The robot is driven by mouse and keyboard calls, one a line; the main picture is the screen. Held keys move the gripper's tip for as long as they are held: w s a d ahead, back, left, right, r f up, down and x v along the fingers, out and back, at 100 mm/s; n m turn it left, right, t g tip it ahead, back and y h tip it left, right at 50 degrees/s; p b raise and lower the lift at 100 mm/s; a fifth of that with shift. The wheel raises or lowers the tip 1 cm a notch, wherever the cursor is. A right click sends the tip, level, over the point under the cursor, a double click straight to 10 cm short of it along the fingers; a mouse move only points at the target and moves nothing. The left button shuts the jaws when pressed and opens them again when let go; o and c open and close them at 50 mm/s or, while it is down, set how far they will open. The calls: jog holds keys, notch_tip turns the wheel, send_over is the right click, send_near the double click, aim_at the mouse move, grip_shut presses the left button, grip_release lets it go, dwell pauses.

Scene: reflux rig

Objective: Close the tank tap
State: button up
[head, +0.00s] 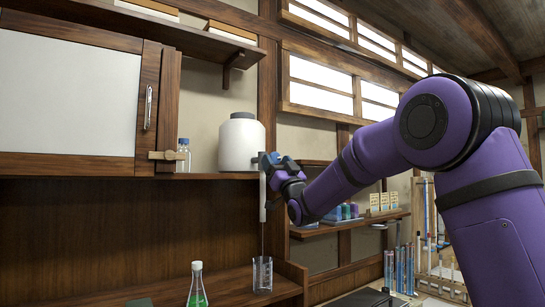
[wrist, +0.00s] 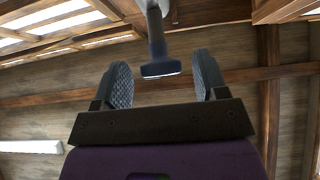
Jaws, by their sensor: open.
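The white tank (head: 241,145) with a dark cap stands on the upper shelf in the head view. Its tap is at the tank's right, largely covered by my gripper (head: 274,166). A pale upright spout tube (head: 262,196) hangs there, and a thin stream runs down from it into a clear beaker (head: 262,275). In the wrist view the dark tap lever (wrist: 160,66) reaches in between the two fingers of my gripper (wrist: 163,76). The fingers are apart, with a visible gap on each side of the lever.
A flask of green liquid (head: 197,286) stands left of the beaker on the lower shelf. A small capped bottle (head: 184,156) is beside the tank, near the cabinet (head: 70,100). Vials and test tubes stand at right, behind and below my arm.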

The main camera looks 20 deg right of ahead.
aim_at(276, 161)
jog(key=shift+x, duration=1.7)
jog(key=c, duration=0.9)
jog(key=shift+d+m+t+h, duration=0.1)
jog(key=shift+m+t+h, duration=0.4)
jog(key=shift+m+h, duration=2.35)
jog(key=o, duration=0.9)
jog(key=v, duration=1.1)
